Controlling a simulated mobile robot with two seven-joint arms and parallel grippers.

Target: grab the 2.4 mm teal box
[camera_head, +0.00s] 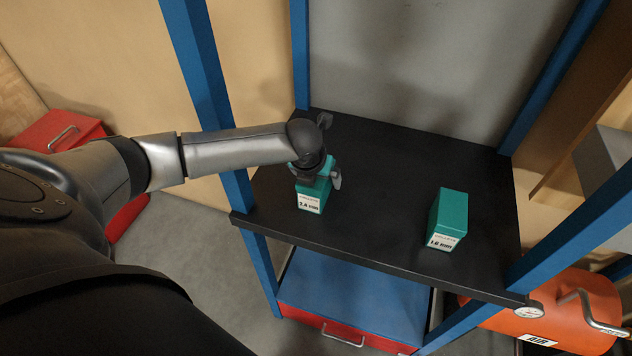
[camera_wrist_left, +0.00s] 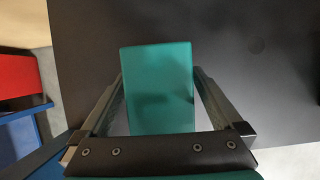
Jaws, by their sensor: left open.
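A teal box (camera_head: 314,188) with a white label stands on the black shelf top, left of centre; the small label seems to read 2.4 mm, but its first digit is unclear. My left gripper (camera_head: 317,176) reaches down over this box and partly hides its top. In the left wrist view the teal box (camera_wrist_left: 158,88) lies between the two open fingers (camera_wrist_left: 158,78), with a narrow gap visible towards each finger. A second teal box (camera_head: 449,215), labelled 1.6 mm, stands apart to the right. My right gripper is not in view.
The black shelf (camera_head: 385,185) is clear between the boxes. Blue posts (camera_head: 206,75) rise at its corners, one close to my left forearm. Below are a blue surface (camera_head: 350,295) and an orange air tank (camera_head: 560,310). A red toolbox (camera_head: 60,140) sits at left.

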